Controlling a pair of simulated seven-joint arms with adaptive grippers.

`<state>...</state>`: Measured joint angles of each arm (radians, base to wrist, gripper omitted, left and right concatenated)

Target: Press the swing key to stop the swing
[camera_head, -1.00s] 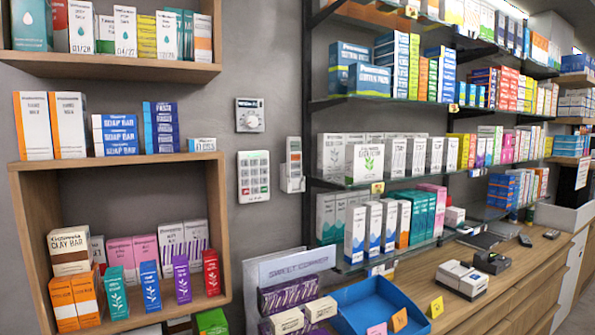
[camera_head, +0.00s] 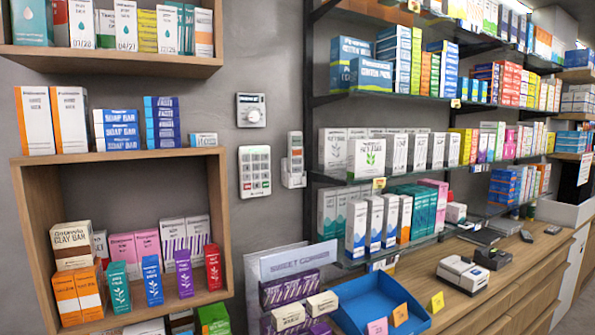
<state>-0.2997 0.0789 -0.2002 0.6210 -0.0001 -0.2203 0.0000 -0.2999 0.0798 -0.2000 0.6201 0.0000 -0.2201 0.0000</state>
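Neither of my grippers is in view. No key with a readable swing label shows. A white keypad panel (camera_head: 254,171) with rows of grey keys, a green mark and a red mark near its bottom is mounted on the grey wall. A square grey panel with a round dial (camera_head: 250,110) is above the keypad. The key labels are too small to read.
A wooden shelf unit (camera_head: 228,220) with boxes stands left of the keypad. Glass shelves (camera_head: 345,184) full of boxes are to the right. A blue tray (camera_head: 408,327), box stand (camera_head: 262,262) and card machine (camera_head: 463,273) occupy the counter below.

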